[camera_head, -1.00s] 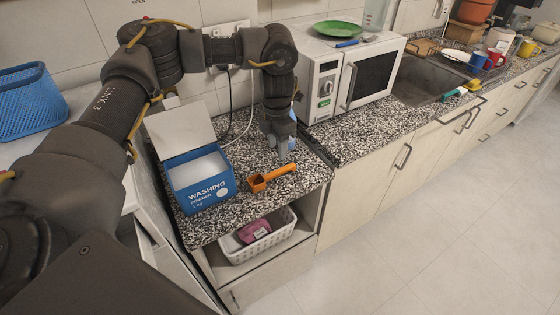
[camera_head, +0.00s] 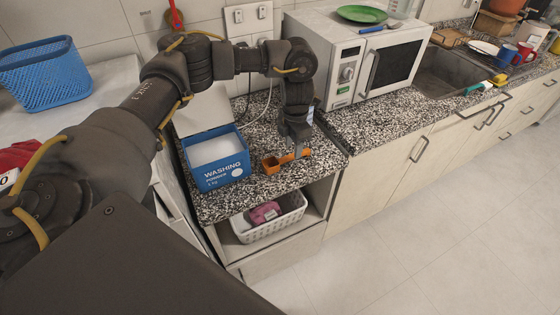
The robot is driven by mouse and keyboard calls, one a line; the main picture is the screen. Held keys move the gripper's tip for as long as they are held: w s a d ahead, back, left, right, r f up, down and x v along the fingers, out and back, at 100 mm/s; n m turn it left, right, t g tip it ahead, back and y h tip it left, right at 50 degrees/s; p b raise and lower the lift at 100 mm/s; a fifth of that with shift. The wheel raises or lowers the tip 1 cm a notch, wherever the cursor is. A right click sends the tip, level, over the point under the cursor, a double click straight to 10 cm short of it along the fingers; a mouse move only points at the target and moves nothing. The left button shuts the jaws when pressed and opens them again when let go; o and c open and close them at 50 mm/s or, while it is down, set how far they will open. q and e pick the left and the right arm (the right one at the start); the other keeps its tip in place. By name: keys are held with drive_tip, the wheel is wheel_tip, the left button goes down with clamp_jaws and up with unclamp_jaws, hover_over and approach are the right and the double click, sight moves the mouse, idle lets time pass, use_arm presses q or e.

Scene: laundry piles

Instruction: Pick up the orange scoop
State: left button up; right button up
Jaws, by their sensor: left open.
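The orange scoop (camera_head: 272,166) lies on the speckled counter, just right of the blue washing powder box (camera_head: 217,161). Its cup is at the left and its handle points right, toward the microwave. My left gripper (camera_head: 298,152) points down over the scoop's handle, with its fingertips at or very near the handle. The fingers are open; I cannot tell whether they touch the handle. Part of the handle is hidden by the fingers. My right gripper is not in view.
The powder box stands open, its lid raised behind it. A microwave (camera_head: 375,68) with a green plate (camera_head: 362,13) on top stands to the right. A white basket (camera_head: 270,222) with a pink item sits on the shelf below. A blue basket (camera_head: 45,75) is at far left.

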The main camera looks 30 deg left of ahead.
use_arm(q)
wheel_tip(320, 180, down, 4)
drive_tip(key=shift+w+r, duration=0.1)
clamp_jaws()
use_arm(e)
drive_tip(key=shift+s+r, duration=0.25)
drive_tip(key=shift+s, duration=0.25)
